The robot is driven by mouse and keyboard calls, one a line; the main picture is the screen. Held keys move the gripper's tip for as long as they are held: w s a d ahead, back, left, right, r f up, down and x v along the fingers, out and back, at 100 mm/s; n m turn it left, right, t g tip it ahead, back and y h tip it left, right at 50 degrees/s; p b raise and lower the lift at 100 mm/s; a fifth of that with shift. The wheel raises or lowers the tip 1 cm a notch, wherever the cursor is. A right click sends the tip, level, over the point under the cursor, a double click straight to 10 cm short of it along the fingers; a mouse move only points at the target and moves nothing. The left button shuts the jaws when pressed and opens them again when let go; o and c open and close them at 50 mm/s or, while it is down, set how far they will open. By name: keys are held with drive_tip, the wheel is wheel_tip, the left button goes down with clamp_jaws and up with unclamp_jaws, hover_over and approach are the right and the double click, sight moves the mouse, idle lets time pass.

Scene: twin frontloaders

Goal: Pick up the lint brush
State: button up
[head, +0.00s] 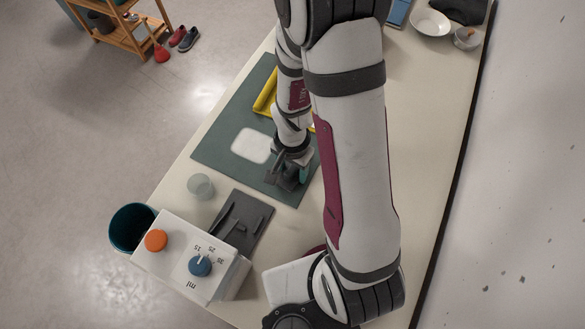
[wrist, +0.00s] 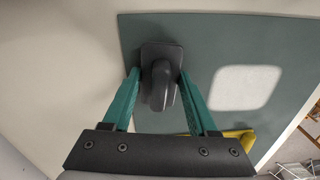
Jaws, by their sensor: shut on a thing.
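The lint brush (wrist: 161,88) is a dark grey piece with a flat rectangular plate and a rounded handle. In the wrist view it sits between the teal fingers of my gripper (wrist: 158,73), which is shut on it. In the head view my gripper (head: 291,172) is over the lower right part of the green mat (head: 216,140). There the brush is hard to tell apart from the dark gripper parts. I cannot tell whether the brush touches the mat.
A white square patch (head: 251,146) and a yellow object (head: 265,96), partly hidden by my arm, are on the mat. A clear cup (head: 201,186), a dark tray (head: 256,209), a white dispenser (head: 190,262) with knobs and a teal bin (head: 130,225) are at lower left.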

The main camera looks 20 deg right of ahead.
drive_tip(key=r, duration=0.4)
drive_tip(key=shift+s+d+r, duration=0.15)
drive_tip(key=shift+d+r, duration=0.2)
drive_tip(key=s+d+r, duration=0.6)
drive_tip(key=d, duration=0.3)
drive_tip(key=shift+d+r, duration=0.15)
drive_tip(key=shift+r, duration=0.05)
